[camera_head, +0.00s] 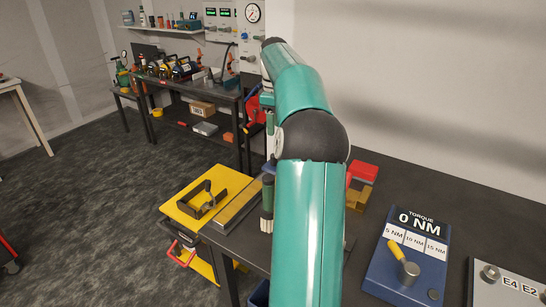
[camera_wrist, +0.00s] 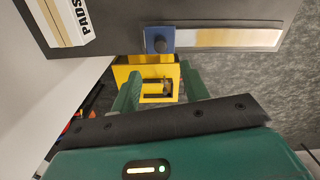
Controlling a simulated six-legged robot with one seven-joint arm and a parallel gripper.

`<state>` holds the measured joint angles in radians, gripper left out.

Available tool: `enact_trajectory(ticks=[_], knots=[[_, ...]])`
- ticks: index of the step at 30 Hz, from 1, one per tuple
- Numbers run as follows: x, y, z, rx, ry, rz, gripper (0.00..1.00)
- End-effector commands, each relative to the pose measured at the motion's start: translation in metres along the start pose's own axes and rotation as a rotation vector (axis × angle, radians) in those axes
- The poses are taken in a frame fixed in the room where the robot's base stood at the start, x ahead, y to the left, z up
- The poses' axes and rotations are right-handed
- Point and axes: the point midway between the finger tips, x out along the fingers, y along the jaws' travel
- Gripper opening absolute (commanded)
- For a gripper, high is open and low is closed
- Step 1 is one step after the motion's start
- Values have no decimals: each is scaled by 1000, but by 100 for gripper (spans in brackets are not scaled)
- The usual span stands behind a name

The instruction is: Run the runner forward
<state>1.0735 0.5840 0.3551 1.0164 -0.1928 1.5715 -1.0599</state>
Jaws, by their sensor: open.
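In the wrist view, a blue block with a dark round knob (camera_wrist: 158,42), which looks like the runner, sits at the left end of a metallic rail (camera_wrist: 225,38). The rail also shows in the head view (camera_head: 237,207), along the bench's left edge; I cannot make out the block there. My gripper (camera_wrist: 161,84) is open, its two green fingers apart with nothing between them. In the wrist view the fingertips show just below the blue block, apart from it in the picture; the true gap is hard to tell. My arm hides part of the bench in the head view.
A yellow tray (camera_head: 177,209) with a black bracket (camera_head: 204,199) adjoins the rail. A blue torque panel (camera_head: 385,262) with a lever and a grey panel (camera_head: 487,300) stand at right.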

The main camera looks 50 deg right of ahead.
Motion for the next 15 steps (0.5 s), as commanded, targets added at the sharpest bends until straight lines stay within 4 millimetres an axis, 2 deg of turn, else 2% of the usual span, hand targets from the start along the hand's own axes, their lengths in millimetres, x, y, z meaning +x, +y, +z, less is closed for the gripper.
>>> enact_trajectory(ticks=[15], knots=[[99, -2, -2, -3, 0, -3, 45]])
